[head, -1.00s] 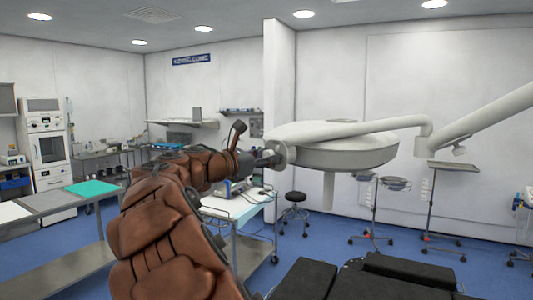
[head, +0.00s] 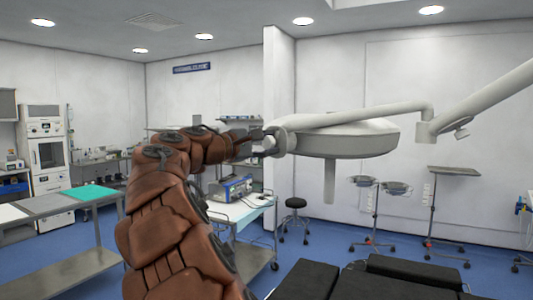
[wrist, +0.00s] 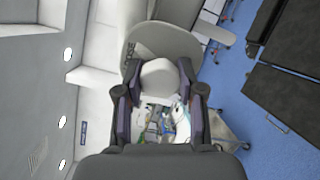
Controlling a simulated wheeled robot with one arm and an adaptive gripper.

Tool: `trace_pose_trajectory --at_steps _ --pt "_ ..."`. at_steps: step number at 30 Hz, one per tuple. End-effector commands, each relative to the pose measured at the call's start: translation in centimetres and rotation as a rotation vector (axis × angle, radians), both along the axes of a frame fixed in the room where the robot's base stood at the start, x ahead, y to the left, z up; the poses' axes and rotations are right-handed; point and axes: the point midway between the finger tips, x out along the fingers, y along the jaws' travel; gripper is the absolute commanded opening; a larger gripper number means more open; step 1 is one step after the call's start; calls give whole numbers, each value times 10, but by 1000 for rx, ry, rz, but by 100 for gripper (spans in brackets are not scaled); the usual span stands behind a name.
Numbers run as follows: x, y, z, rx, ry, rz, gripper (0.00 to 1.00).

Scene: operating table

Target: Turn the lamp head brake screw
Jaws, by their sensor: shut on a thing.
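The pale lamp head (head: 345,142), a wide disc with a handle pointing down, hangs from its support arm right of the centre in the head view. My gripper (head: 262,140) is at the lamp head's left end. In the wrist view, my gripper (wrist: 159,72) has its two dark fingers on either side of a pale rounded knob, the brake screw (wrist: 158,82), and is shut on it. The lamp head (wrist: 165,40) shows just beyond the knob. In the head view my gripper partly hides the screw.
A black operating table (head: 365,283) stands below the lamp. A cart with a blue device (head: 231,188) stands behind my arm. A steel table (head: 62,205) is at the left. Stands with trays (head: 453,170) are at the right.

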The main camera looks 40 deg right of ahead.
Motion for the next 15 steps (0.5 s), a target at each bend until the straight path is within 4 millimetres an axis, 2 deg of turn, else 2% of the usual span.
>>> trace_pose_trajectory --at_steps 1,15 --pt "0 -1 -5 -2 -46 1 4" --pt "0 -1 -5 -19 -492 1 4"
